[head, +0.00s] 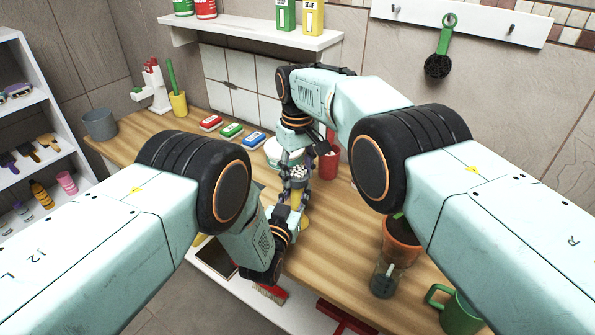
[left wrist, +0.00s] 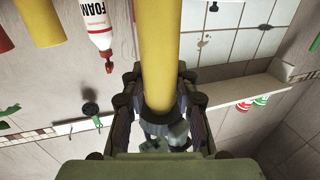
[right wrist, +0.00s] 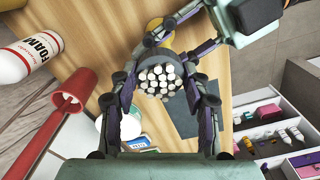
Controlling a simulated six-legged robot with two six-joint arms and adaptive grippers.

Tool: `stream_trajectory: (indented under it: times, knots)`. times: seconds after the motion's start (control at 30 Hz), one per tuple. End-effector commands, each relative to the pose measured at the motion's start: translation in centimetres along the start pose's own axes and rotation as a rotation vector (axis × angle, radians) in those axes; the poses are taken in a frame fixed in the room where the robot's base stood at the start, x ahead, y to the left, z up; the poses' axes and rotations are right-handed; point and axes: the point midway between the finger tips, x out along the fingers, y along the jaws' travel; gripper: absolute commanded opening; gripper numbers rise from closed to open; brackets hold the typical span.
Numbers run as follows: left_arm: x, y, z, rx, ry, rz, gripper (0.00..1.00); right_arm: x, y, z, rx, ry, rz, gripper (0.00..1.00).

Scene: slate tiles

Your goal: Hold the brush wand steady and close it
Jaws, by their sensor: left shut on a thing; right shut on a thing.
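The brush wand has a yellow handle (left wrist: 158,50) and a dark grey round head packed with white tufts (right wrist: 160,78). My left gripper (head: 288,212) is shut on the yellow handle, which runs between its fingers in the left wrist view (left wrist: 158,108). My right gripper (head: 296,170) is above it in the head view, shut on the tufted head. In the right wrist view its fingers (right wrist: 168,95) lie on both sides of the head, tufts facing the camera. Whether the head and handle are fully joined is hidden by the fingers.
Red, green and blue boxes (head: 232,131) lie left of the grippers on the wooden counter (head: 205,122). A red plunger-like thing (right wrist: 66,100) and a foam bottle (right wrist: 30,58) stand close by. A terracotta pot (head: 402,240) and green mug (head: 460,312) are at the right.

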Motion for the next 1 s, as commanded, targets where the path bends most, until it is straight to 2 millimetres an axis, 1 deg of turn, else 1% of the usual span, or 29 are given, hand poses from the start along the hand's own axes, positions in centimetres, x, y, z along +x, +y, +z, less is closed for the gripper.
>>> stream_trajectory:
  times: [0.03, 0.23, 0.37, 0.4, 0.7, 1.0]
  knots:
    - [0.02, -0.02, -0.05, 0.0, 0.002, 0.0, 0.0, -0.01, 0.03, 0.0, 0.0, 0.0, 0.001, 0.25]
    - [0.02, -0.02, -0.05, 0.0, 0.002, 0.0, 0.0, -0.01, 0.04, 0.0, 0.0, 0.0, 0.001, 0.09]
    - [0.02, -0.02, -0.06, 0.0, 0.002, 0.0, 0.0, -0.01, 0.04, 0.0, 0.0, 0.0, 0.001, 0.09]
    - [0.02, -0.02, -0.06, 0.0, 0.002, -0.001, 0.0, -0.01, 0.04, 0.0, 0.0, 0.0, 0.001, 0.47]
    - [0.02, -0.02, -0.05, 0.0, 0.001, 0.0, 0.0, -0.01, 0.03, 0.0, 0.0, 0.0, 0.0, 0.73]
    - [0.02, -0.02, -0.05, 0.0, 0.001, 0.0, 0.0, -0.06, 0.02, -0.01, 0.0, 0.0, 0.001, 0.73]
